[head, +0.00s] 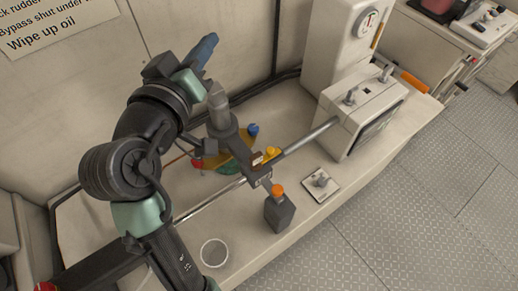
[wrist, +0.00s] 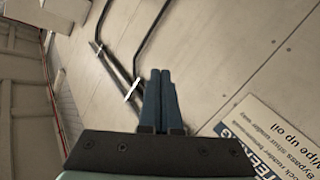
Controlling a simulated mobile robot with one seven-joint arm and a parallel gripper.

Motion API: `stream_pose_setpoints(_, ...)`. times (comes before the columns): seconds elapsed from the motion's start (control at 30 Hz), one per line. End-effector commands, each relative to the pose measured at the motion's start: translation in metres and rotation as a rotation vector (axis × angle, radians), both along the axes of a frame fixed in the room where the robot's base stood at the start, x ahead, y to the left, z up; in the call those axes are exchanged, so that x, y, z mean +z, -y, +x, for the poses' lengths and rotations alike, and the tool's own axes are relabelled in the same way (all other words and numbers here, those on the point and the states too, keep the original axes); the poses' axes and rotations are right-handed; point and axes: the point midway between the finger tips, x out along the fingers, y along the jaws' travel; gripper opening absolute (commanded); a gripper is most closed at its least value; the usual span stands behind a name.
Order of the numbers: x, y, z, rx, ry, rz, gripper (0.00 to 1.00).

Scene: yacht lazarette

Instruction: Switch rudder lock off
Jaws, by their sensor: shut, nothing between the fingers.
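A small square plate with a short metal lever (head: 321,181) lies flat on the bench. I cannot tell from its looks whether this is the rudder lock switch. A white box (head: 362,110) on the bench carries two more small levers on top, and a metal rod runs into its side. My gripper (head: 207,46) is raised above the bench, near the wall, well apart from the plate and the box. In the wrist view its two blue fingers (wrist: 161,78) are shut together and empty, pointing at the wall. No lock label is readable.
A wall sign (head: 50,25) has text about a rudder and oil. A dark bottle with an orange cap (head: 280,212) and a clear round cup (head: 214,252) stand on the bench. The right floor is clear.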

Motion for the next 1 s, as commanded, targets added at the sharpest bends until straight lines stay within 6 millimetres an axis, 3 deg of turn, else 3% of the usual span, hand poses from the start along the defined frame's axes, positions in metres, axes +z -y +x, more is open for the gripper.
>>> stream_pose_setpoints(0.03, -0.058, -0.010, -0.009, -0.027, -0.090, -0.076, 0.00)
stream_pose_setpoints(0.1, -0.113, -0.015, -0.026, -0.082, -0.189, -0.191, 0.00)
stream_pose_setpoints(0.2, -0.180, -0.019, -0.059, -0.159, -0.299, -0.367, 0.00)
stream_pose_setpoints(0.33, -0.240, -0.020, -0.105, -0.250, -0.370, -0.587, 0.00)
stream_pose_setpoints(0.43, -0.264, -0.020, -0.135, -0.306, -0.378, -0.715, 0.00)
stream_pose_setpoints(0.6, -0.280, -0.020, -0.164, -0.359, -0.363, -0.835, 0.00)
stream_pose_setpoints(1.0, -0.281, -0.019, -0.173, -0.377, -0.354, -0.867, 0.00)
